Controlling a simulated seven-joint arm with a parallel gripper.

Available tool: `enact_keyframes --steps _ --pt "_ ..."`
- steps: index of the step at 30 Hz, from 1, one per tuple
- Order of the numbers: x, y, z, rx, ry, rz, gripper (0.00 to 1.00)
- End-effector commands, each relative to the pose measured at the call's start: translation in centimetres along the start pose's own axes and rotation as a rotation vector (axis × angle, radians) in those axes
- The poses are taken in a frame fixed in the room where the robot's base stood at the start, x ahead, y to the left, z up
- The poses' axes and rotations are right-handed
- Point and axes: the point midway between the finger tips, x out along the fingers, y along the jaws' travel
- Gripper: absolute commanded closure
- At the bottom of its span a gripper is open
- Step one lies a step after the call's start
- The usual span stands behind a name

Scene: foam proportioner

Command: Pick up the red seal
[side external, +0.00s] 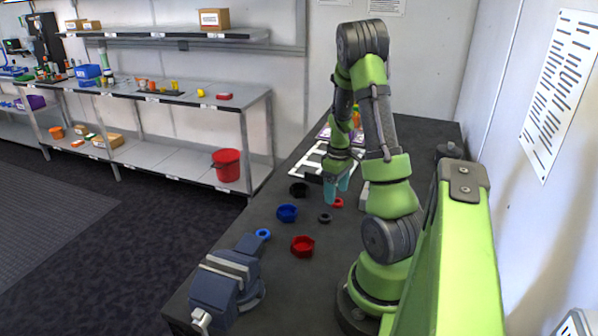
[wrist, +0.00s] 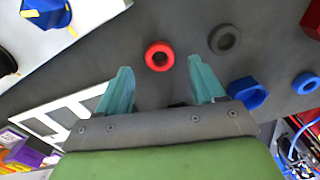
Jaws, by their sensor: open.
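The red seal (side external: 338,203) is a small red ring lying flat on the dark worktop. In the wrist view the red seal (wrist: 160,56) lies just beyond and between the teal fingertips, with a dark hole in its middle. My gripper (side external: 336,188) points down above the worktop close to the seal. In the wrist view my gripper (wrist: 159,68) is open, with nothing between its fingers. I see no contact with the seal, and the exact height above it is hard to tell.
A black ring (wrist: 223,39) lies beside the seal. A blue cup (side external: 287,213), red cup (side external: 302,246), black cup (side external: 298,189) and blue ring (side external: 263,234) are nearby. A vise (side external: 228,279) stands at the front edge. A white frame (wrist: 65,118) lies behind.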

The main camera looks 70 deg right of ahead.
Motion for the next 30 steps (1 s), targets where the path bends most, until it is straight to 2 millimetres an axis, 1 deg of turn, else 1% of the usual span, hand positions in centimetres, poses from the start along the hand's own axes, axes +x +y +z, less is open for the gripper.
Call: enact_keyframes --steps 1,3,6,13,14,24,25,30 --pt "0.9 -0.2 0.2 0.0 -0.004 -0.003 0.32" --pt "1.8 -0.1 0.1 0.0 -0.003 -0.002 0.32" --pt "2.5 -0.1 0.1 0.0 -0.001 -0.001 0.32" --pt "2.6 -0.1 0.0 -0.001 0.001 0.001 0.32" --pt "2.5 -0.1 0.0 -0.001 0.001 0.001 0.35" --pt "2.5 -0.1 0.0 -0.001 0.001 0.001 0.87" --pt "2.5 -0.1 0.0 -0.001 0.001 0.001 0.91" --pt "2.5 -0.1 0.0 -0.001 0.001 0.001 0.92"
